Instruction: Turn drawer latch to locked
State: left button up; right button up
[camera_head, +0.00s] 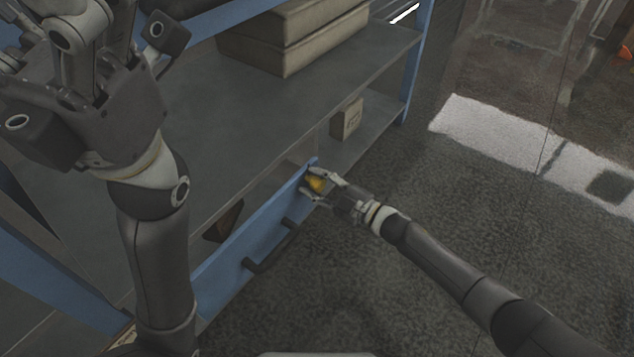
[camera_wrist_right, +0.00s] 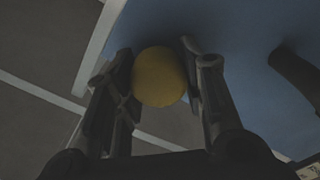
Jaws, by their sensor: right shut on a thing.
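A blue drawer front (camera_head: 258,232) with a dark bar handle (camera_head: 271,247) sits low in the shelf unit. A yellow round latch knob (camera_head: 315,183) is near the drawer's far right end. My right gripper (camera_head: 312,187) is at that end with its fingers on either side of the knob. In the right wrist view the knob (camera_wrist_right: 159,77) sits between the two fingers, against the blue drawer front (camera_wrist_right: 228,50). The fingers partly cover the latch, and I cannot read its locked or unlocked position. My left gripper (camera_head: 75,65) is large at the upper left; its fingertips are not clearly seen.
The drawer stands out from the blue-framed shelf unit, with a dark brown object (camera_head: 224,222) behind its front. A small box (camera_head: 347,118) is on the lower shelf, and large boxes (camera_head: 292,38) are on the upper shelf (camera_head: 200,130). The floor (camera_head: 480,190) at the right is clear.

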jog(key=o, duration=1)
jog(key=v, duration=1.2)
